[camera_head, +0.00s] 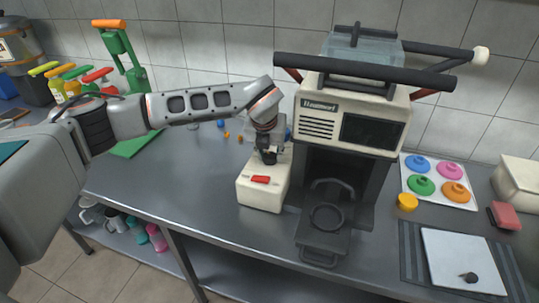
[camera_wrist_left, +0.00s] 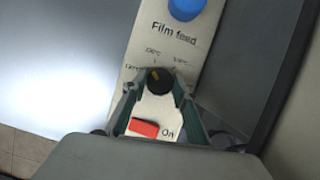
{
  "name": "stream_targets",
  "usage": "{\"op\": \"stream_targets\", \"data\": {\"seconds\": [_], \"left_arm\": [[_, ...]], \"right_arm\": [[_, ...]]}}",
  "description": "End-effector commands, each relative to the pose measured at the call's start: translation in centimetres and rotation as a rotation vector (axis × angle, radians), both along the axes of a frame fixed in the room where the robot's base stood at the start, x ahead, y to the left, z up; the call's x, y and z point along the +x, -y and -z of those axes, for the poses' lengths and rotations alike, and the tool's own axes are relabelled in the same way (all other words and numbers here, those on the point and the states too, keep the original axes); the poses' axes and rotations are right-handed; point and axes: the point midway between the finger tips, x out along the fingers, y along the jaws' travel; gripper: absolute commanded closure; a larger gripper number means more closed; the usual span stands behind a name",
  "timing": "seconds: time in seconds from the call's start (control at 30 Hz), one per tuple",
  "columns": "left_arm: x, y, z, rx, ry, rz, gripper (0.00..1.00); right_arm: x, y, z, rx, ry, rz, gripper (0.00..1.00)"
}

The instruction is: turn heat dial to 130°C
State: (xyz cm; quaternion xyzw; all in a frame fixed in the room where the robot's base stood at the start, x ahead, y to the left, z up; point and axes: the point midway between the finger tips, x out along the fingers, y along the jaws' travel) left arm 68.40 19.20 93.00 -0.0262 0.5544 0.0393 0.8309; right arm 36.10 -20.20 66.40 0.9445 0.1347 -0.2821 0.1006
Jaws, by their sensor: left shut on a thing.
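The heat dial (camera_wrist_left: 161,84) is a black round knob with a small yellow mark, on the cream control panel of the sealing machine (camera_head: 259,193). In the left wrist view the yellow mark points up and slightly left. Small temperature labels (camera_wrist_left: 152,51) are printed around the dial, too blurred to read surely. My left gripper (camera_wrist_left: 158,78) reaches down over the panel, with one finger on each side of the dial, shut on it. In the head view the dial is mostly hidden by the gripper. My right gripper is not in view.
A red switch (camera_wrist_left: 143,128) marked "On" sits near the dial; a blue button (camera_wrist_left: 186,8) marked "Film feed" lies beyond it. The tall sealing press (camera_head: 352,130) stands close on the right. Left of the machine, the grey counter (camera_head: 190,185) is mostly clear.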

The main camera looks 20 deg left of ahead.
Motion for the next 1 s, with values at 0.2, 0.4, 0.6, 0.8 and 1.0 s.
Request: {"op": "stream_targets", "data": {"seconds": [0.2,0.4,0.6,0.8,1.0], "left_arm": [[-0.05,0.09,0.09,0.0,-0.002,-0.096,0.93],[-0.03,0.1,0.05,-0.001,-0.002,-0.136,0.93],[-0.04,0.1,0.04,0.0,-0.002,-0.146,0.93],[-0.04,0.09,0.05,0.0,-0.003,-0.145,0.93],[-0.05,0.08,0.05,-0.001,-0.002,-0.145,0.55]], "right_arm": [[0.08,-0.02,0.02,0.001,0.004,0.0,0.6],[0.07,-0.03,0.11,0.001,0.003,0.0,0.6],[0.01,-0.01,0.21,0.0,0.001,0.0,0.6],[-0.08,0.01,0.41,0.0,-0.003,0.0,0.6],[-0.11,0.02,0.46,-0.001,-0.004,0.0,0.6]]}}
